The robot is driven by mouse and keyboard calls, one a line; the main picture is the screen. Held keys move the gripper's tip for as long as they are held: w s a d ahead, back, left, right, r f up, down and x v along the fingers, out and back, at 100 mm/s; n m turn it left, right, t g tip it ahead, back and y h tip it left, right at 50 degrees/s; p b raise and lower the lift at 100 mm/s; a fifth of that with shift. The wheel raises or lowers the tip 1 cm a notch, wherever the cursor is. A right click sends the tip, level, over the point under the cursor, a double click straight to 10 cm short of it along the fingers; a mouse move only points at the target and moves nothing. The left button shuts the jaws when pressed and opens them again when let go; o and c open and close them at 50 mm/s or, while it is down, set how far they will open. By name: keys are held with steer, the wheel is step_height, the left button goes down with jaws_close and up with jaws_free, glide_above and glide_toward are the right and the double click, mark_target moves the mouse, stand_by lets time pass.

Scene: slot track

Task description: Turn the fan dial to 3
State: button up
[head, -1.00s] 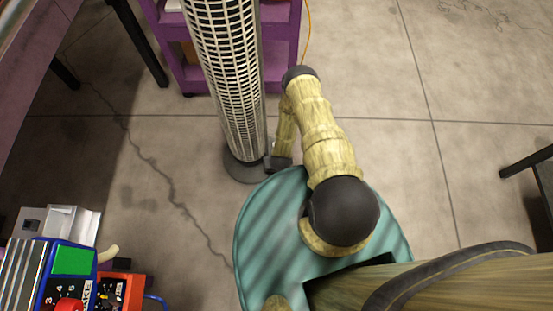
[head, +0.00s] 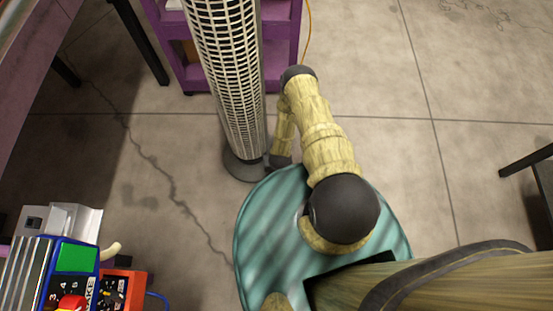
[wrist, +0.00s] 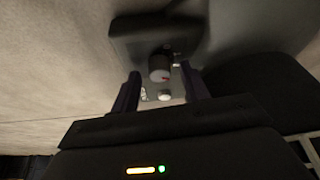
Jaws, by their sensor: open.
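The tower fan (head: 230,85) stands upright on its round dark base (head: 242,168) in the head view, its grille to the upper left of my arm. My gripper (wrist: 160,78) is open, one dark finger on each side of the dial. I cannot tell whether either finger touches it. In the head view my gripper is largely hidden beside the fan's base.
A purple shelf unit (head: 283,50) stands behind the fan. At the lower left are a blue box with a green panel (head: 77,258) and a red-orange box (head: 134,290). A dark-legged table is at the right edge. Open concrete floor (head: 400,80) lies to the right.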

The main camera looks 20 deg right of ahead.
steer(key=shift+r, duration=0.1)
steer(key=p+v, duration=0.7)
steer(key=v, duration=1)
steer(key=shift+p, duration=0.3)
steer(key=shift+s+a+r, duration=0.1)
